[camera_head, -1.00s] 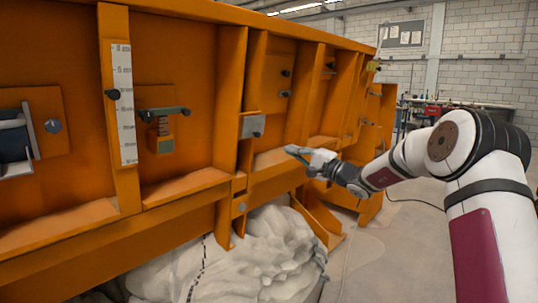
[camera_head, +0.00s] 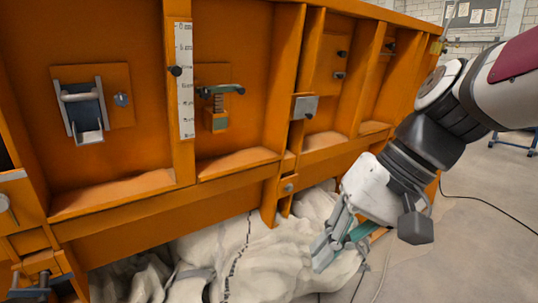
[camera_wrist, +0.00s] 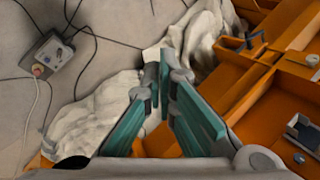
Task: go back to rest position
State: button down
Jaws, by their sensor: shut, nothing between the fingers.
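My gripper (camera_head: 338,243) hangs on the right side of the head view, pointing down and to the left. Its fingers are in front of the white sheeting at the foot of the orange sandbed (camera_head: 120,188). In the wrist view my gripper (camera_wrist: 157,75) shows its two green-lined fingers meeting at the tips, with nothing between them. The orange sandbed frame also shows on the right of the wrist view (camera_wrist: 235,80). My arm comes in from the upper right of the head view.
Crumpled white sheeting (camera_head: 265,255) lies under the sandbed. Clamps and a white scale strip (camera_head: 185,80) stick out from its side. A grey control box (camera_wrist: 47,57) with cables lies on the floor. Open floor (camera_head: 470,210) is at the right.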

jog(key=s+d+f+h, duration=0.3)
jog(key=s+d, duration=0.3)
jog(key=s, duration=0.2)
jog(key=s+d+f+h, duration=0.3)
jog(key=s+d, duration=0.2)
jog(key=s, duration=0.4)
notch_tip(320, 180, up, 22)
jog(key=t+p, duration=0.3)
jog(key=p, duration=1.7)
jog(key=shift+d+f, duration=0.15)
